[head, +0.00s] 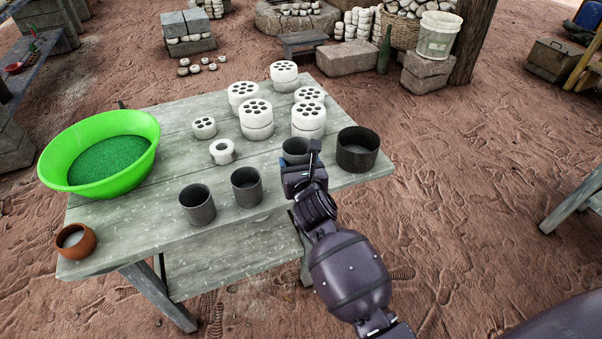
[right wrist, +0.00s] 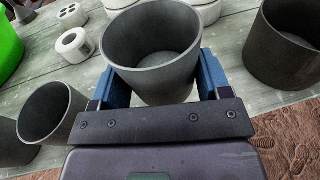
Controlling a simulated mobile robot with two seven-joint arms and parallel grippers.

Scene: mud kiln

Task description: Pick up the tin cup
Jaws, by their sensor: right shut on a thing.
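Several dark grey metal cups stand on the table. My right gripper (head: 300,168) is at the front right part of the table, shut on a grey tin cup (head: 294,146). In the right wrist view this cup (right wrist: 152,50) sits upright between the two blue fingers of the gripper (right wrist: 165,80), which touch its sides. The gripper hides its lower front. I cannot tell whether its base is on the table. Two similar cups, one (head: 197,205) and another (head: 246,187), stand to the left. My left gripper is not in view.
A wider dark pot (head: 357,152) stands close to the right of the held cup. White perforated discs (head: 255,118) are stacked behind, with a white ring (head: 222,152) to the left. A green basin (head: 75,150) and a clay bowl (head: 75,243) are at the left of the table (head: 180,130).

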